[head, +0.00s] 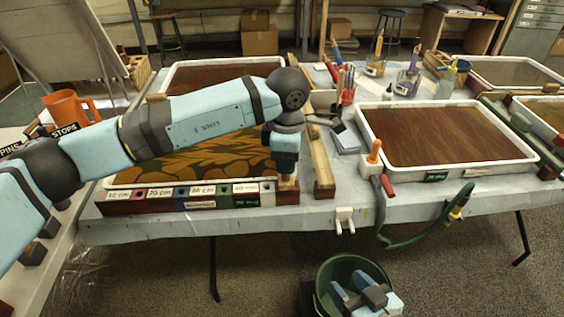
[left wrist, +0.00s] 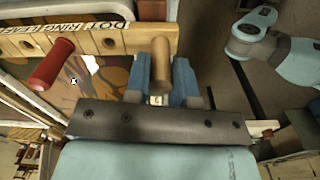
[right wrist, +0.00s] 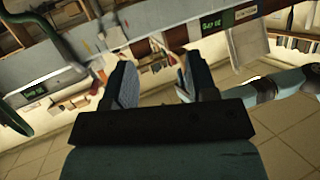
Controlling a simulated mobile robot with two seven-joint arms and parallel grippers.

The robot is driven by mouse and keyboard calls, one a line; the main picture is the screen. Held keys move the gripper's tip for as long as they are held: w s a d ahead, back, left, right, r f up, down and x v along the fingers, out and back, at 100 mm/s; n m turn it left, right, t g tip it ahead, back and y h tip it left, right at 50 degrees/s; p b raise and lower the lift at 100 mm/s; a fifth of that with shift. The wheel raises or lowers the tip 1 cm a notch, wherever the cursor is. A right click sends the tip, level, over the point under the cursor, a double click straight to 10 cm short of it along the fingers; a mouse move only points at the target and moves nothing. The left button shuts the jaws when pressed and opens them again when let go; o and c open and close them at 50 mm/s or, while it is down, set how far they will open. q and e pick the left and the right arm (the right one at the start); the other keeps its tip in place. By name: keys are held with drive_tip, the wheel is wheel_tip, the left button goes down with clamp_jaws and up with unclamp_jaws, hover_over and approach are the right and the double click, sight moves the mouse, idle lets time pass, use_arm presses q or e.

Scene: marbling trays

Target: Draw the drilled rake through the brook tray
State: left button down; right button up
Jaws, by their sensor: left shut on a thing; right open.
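My left gripper (head: 288,170) points down at the right end of the labelled rack in front of the left tray. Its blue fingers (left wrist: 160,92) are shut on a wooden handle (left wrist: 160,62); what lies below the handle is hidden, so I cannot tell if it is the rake. The left tray (head: 115,182) holds a brown and yellow leaf pattern, partly behind my left arm. The front right tray (head: 530,152) holds brown, streaked liquid. I cannot tell which is the brook tray. My right gripper (head: 352,300) is low, over the green bucket; its fingers (right wrist: 158,85) are open and empty.
The labelled rack (head: 190,205) runs along the table's front edge. A wooden bar (head: 321,170) lies between the trays. An orange-handled tool (head: 374,152) and green hose (head: 425,232) are right of it. A red handle (left wrist: 50,65) shows in the left wrist view. A green bucket (head: 322,275) stands below.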

use_arm(q)
wheel_tip(320, 180, up, 2)
drive_tip(key=shift+r+p, duration=0.1)
drive_tip(key=shift+p, duration=0.25)
drive_tip(key=shift+r, duration=0.6)
drive_tip(key=shift+r+p, duration=0.15)
drive_tip(key=shift+p, duration=0.15)
use_arm(e)
drive_tip(key=f, duration=0.1)
drive_tip(key=s+d+f+g, duration=0.1)
drive_tip(key=f+h, duration=0.1)
drive_tip(key=shift+s+d+f+g, duration=0.1)
drive_tip(key=shift+s+d+g, duration=0.05)
drive_tip(key=shift+s+g, duration=0.15)
drive_tip(key=shift+w+d, duration=0.1)
drive_tip(key=shift+d, duration=0.05)
use_arm(q)
drive_tip(key=shift+r+p, duration=0.75)
drive_tip(key=shift+r, duration=1.3)
use_arm(e)
drive_tip(key=shift+r, duration=0.85)
use_arm(q)
drive_tip(key=shift+a, duration=0.1)
